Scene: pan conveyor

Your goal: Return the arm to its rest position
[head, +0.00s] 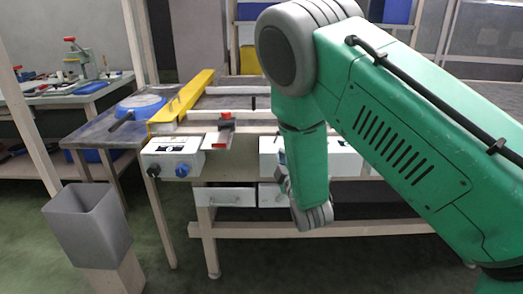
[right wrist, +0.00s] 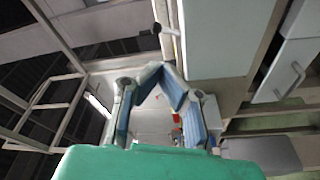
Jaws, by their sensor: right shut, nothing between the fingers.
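My right arm crosses the right half of the head view, with its green forearm hanging down in front of the workbench. My right gripper (right wrist: 160,68) shows clearly in the right wrist view, its blue-padded fingers meeting at the tips with nothing between them. In the head view it is mostly hidden behind my forearm and grey wrist. My left arm and gripper are not in view.
A blue pan (head: 145,104) with a dark handle lies on the left table, beside a yellow rail (head: 185,96). A white control box (head: 172,160) with a blue knob is at the bench front. A grey bin (head: 88,228) stands front left. Drawers (head: 224,196) sit under the bench.

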